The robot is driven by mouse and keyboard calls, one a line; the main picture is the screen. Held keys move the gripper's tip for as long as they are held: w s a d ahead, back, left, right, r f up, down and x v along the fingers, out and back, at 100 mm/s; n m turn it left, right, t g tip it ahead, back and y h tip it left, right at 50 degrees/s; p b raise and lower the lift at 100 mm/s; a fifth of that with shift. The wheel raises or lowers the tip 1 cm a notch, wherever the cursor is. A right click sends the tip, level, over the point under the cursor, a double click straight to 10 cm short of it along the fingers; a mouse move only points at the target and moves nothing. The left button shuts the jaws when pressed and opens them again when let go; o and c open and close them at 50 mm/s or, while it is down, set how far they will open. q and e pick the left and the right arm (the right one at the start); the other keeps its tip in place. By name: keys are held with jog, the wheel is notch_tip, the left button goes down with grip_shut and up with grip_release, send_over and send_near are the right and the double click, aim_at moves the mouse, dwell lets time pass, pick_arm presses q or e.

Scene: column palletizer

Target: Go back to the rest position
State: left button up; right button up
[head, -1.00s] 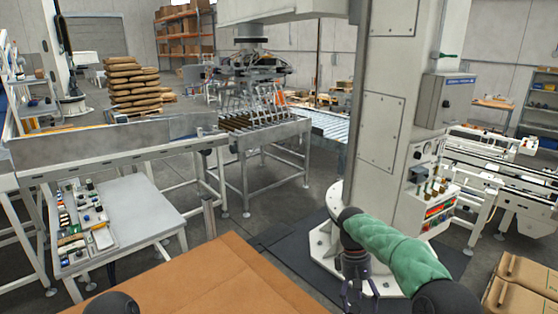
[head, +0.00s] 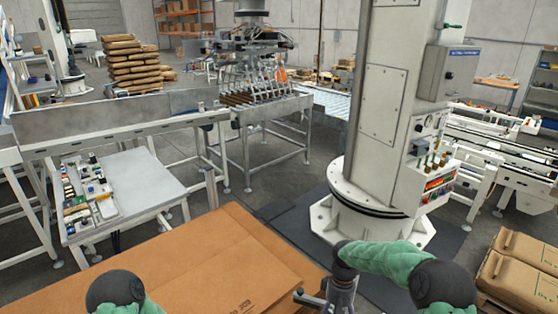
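My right arm comes in from the lower right in a green sleeve. Its gripper (head: 318,299) is at the bottom edge, beside the right edge of a large brown cardboard surface (head: 215,262). Only part of this gripper shows; its fingertips are cut off or hidden, and I see nothing held in it. My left arm shows only as a dark joint and a bit of green sleeve at the bottom left, over the cardboard. My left gripper is out of the picture.
The white palletizer column (head: 385,110) stands close ahead on its round base. Brown sacks (head: 520,268) lie at the lower right. A worktable (head: 145,185) with small parts stands at left. A roller table (head: 270,110) stands under the hanging tool (head: 250,55).

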jog(key=s+a+f+m+t+y+b, duration=0.1)
jog(key=s+a+f+b, duration=0.1)
jog(key=s+f, duration=0.35)
jog(key=s+a+f+m+y+b, duration=0.1)
jog(key=s+a+f+b, duration=0.1)
jog(key=f, duration=0.7)
jog(key=s+a+f+t+y+b, duration=0.1)
jog(key=s+a+f+b, duration=0.1)
jog(key=s+f, duration=0.35)
jog(key=s+a+f+m+t+b, duration=0.1)
jog(key=s+f+m+b, duration=0.3)
jog(key=s+f, duration=0.5)
jog(key=shift+s+a+f+t+b, duration=0.35)
jog(key=shift+s+b, duration=0.2)
jog(key=shift+s, duration=0.5)
